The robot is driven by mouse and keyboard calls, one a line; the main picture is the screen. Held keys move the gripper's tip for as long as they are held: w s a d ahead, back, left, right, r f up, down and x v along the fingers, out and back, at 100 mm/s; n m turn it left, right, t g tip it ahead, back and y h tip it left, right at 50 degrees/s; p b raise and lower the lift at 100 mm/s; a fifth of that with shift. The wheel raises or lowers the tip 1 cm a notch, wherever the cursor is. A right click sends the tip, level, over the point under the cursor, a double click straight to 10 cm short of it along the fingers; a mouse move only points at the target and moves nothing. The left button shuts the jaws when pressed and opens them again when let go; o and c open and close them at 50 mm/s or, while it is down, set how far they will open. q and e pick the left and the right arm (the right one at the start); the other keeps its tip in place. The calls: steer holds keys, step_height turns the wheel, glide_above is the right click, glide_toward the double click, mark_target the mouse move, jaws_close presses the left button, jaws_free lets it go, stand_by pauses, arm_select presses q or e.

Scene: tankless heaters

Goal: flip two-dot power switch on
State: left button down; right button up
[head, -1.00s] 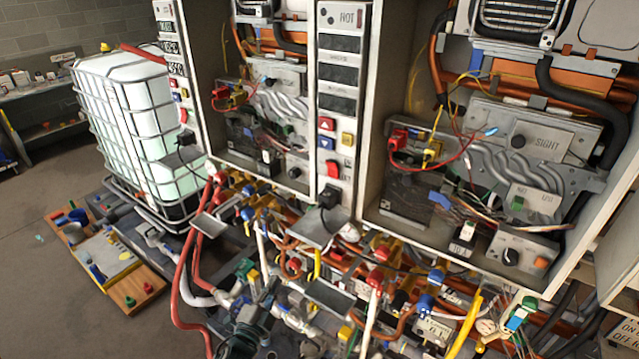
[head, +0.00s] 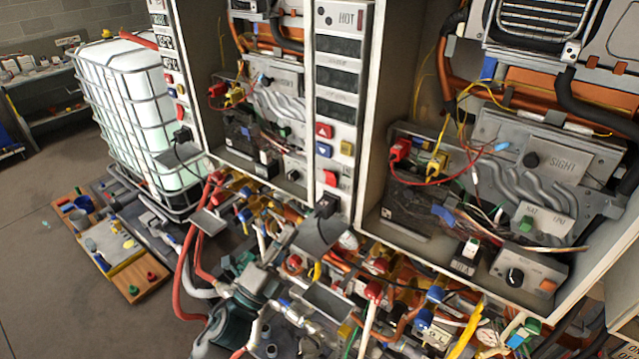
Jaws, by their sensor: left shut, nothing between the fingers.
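A panel labelled HOT (head: 338,60) stands between two open heater cabinets, with what look like two small dark dots near its top. Low on this panel is a red switch (head: 330,178), below a red up button (head: 324,131), a blue down button (head: 324,150) and a yellow button (head: 347,148). I cannot tell which way the switch is set. My right gripper is not in view.
A black plug (head: 326,205) with a cable sits just below the switch, above a grey shelf plate (head: 318,236). Crowded pipes and coloured valves fill the space below the cabinets. A caged white tank (head: 135,105) stands at left. Floor (head: 40,260) is free at far left.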

mark_target(328, 174)
arm_select(q)
steer(key=p+x, duration=0.1)
steer(key=x, duration=0.5)
steer(key=p+x, duration=0.2)
steer(key=x, duration=0.4)
steer(key=shift+s+d, duration=0.15)
steer(key=shift+d, duration=0.25)
steer(key=shift+w+d+r+p, duration=0.15)
steer(key=shift+w+r+p, duration=0.15)
steer(key=shift+w, duration=0.3)
steer(key=shift+d+r, duration=0.1)
steer(key=shift+d, duration=0.05)
steer(key=shift+w+r, duration=0.15)
